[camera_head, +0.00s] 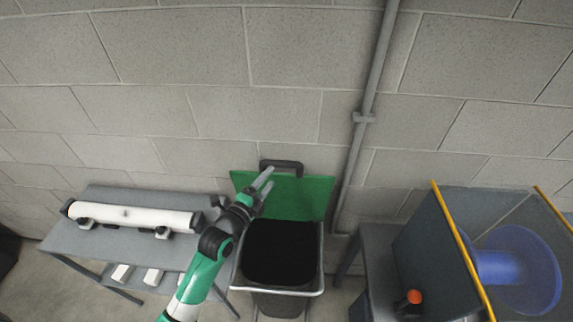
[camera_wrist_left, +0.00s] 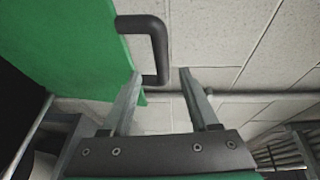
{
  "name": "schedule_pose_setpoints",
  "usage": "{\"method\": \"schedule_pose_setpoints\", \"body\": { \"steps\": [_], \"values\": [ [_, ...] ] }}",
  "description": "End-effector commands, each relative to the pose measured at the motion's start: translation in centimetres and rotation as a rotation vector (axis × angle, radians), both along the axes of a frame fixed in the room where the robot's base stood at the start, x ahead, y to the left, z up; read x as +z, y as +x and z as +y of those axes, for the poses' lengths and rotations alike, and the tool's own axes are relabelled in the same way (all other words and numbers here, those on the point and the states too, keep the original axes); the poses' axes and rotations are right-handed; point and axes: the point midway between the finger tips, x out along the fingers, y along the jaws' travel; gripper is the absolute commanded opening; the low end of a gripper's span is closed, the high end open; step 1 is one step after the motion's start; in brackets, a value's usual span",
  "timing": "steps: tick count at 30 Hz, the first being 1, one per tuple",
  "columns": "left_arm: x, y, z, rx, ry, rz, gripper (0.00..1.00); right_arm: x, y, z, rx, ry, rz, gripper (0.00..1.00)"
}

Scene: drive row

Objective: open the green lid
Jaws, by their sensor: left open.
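The green lid (camera_head: 300,195) stands raised at the back of a grey bin (camera_head: 280,297), whose dark opening shows in the head view. A dark handle (camera_head: 281,164) sits on the lid's upper edge. My left gripper (camera_head: 266,181) is in front of the lid, just below the handle in the picture. In the left wrist view the green lid (camera_wrist_left: 62,45) fills the upper left and the handle (camera_wrist_left: 158,48) is ahead of the open fingers (camera_wrist_left: 160,80). The left finger tip overlaps the handle's end; I cannot tell if they touch. My right gripper is not in view.
A grey table (camera_head: 70,239) with a white tube (camera_head: 135,216) stands left of the bin. A grey cabinet (camera_head: 425,255) with yellow edges and a blue spool (camera_head: 520,270) stands at the right. A vertical pipe (camera_head: 367,95) runs down the block wall.

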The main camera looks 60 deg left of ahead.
Motion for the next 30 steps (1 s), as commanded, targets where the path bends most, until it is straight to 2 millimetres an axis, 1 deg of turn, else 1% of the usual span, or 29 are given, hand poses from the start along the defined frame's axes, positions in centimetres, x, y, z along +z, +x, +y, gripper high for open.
{"method": "schedule_pose_setpoints", "body": {
  "steps": [2, 5, 15, 18, 23, 30],
  "values": [
    [0.1, 0.4, 0.1, -0.001, 0.000, -0.001, 0.61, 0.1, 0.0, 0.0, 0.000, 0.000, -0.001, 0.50],
    [0.1, 1.4, 0.7, -0.002, 0.001, -0.002, 0.61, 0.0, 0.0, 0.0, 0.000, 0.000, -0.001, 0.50],
    [-0.6, 7.9, 4.1, -0.003, 0.000, -0.002, 0.61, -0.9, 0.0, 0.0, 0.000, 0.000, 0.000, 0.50],
    [-0.8, 9.2, 4.8, -0.003, 0.000, -0.001, 0.61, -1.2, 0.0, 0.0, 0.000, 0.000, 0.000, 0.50],
    [-0.8, 10.2, 5.3, -0.003, 0.000, -0.001, 0.61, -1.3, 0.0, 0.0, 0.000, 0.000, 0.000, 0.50],
    [-0.8, 10.3, 5.4, -0.003, 0.001, -0.002, 0.61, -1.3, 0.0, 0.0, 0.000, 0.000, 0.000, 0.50]
  ]
}}
